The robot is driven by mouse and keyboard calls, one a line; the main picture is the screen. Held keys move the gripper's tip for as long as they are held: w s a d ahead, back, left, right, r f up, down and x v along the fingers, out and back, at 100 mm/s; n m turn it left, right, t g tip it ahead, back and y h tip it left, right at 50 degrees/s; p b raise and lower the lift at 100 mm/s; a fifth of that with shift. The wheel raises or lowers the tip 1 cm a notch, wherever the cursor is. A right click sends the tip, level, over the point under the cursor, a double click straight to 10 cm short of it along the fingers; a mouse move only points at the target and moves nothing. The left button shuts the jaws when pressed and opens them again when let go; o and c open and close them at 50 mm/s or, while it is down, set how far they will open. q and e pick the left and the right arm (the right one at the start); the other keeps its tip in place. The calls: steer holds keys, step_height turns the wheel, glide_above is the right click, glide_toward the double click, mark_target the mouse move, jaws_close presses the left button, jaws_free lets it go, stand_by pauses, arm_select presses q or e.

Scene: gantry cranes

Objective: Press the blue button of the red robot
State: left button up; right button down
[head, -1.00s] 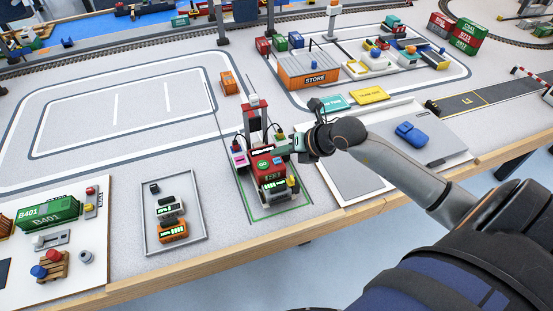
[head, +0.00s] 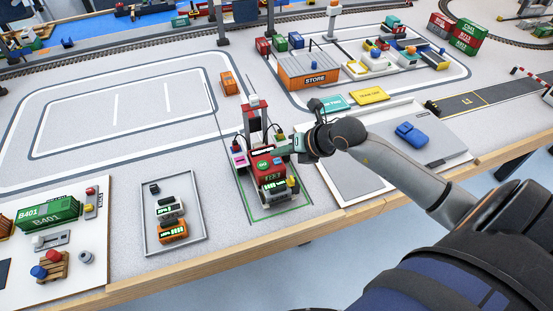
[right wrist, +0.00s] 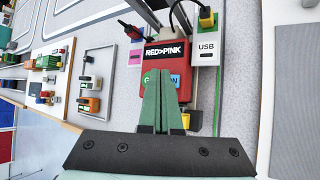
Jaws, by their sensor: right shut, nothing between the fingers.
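The red robot (head: 265,172) stands in a green-outlined bay near the table's front edge. In the right wrist view its red face (right wrist: 180,66) carries a RED>PINK display. My right gripper (head: 288,147) reaches in from the right and is at the robot's upper right side. In the right wrist view its shut, empty fingers (right wrist: 164,78) lie across the face. A green button (right wrist: 148,80) shows left of the fingertips, and a blue lettered patch (right wrist: 175,80), likely the blue button, shows right of them, partly hidden. I cannot tell whether the fingers touch it. My left gripper is not in view.
A white USB box (right wrist: 207,50) with a yellow plug stands close to the robot, and a pink-labelled box (head: 239,156) is on its other side. A grey tray (head: 150,240) with small devices lies to the left. A blue block (head: 411,133) sits beyond my right forearm.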

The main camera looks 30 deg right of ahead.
mark_target(280, 164)
steer(key=shift+f, duration=0.15)
stand_by(0.4)
steer(key=shift+f+b, duration=0.3)
steer(key=shift+f, duration=0.05)
steer(key=shift+f, duration=0.4)
stand_by(0.6)
steer(key=shift+r, duration=0.1)
steer(key=shift+r+p, duration=0.55)
steer(key=shift+r, duration=0.25)
step_height(280, 164, up, 6)
steer(key=p, duration=0.5)
